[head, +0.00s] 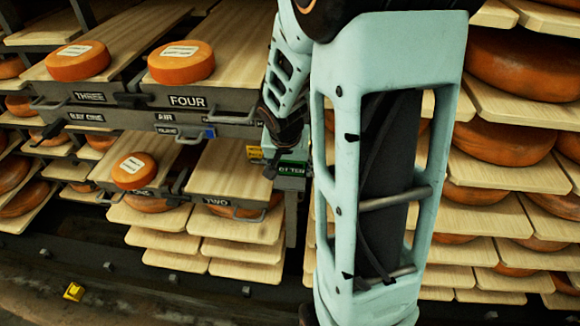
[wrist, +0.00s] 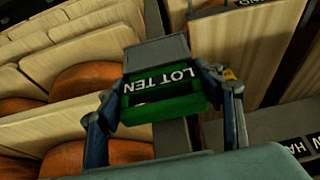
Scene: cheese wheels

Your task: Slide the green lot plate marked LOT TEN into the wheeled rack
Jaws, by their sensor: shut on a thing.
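The green lot plate (head: 291,170) shows in the head view at the end of my arm, partly hidden by it. In the wrist view the plate (wrist: 160,108) has a black strip reading LOT TEN, upside down there. My gripper (wrist: 172,88) is shut on the plate, with one finger at each side. A grey block (wrist: 155,52) lies just beyond the plate; I cannot tell whether they touch. The grey rack (head: 192,102) with boards marked THREE, FOUR and TWO stands left of my gripper in the head view. Its wheels cannot be made out.
Orange cheese wheels (head: 180,62) sit on the rack's boards. Shelves of wooden boards and cheeses (head: 505,145) fill the right side, behind my arm. A small yellow block (head: 74,292) lies on the dark floor at lower left. More boards and cheeses (wrist: 85,80) lie left of the plate in the wrist view.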

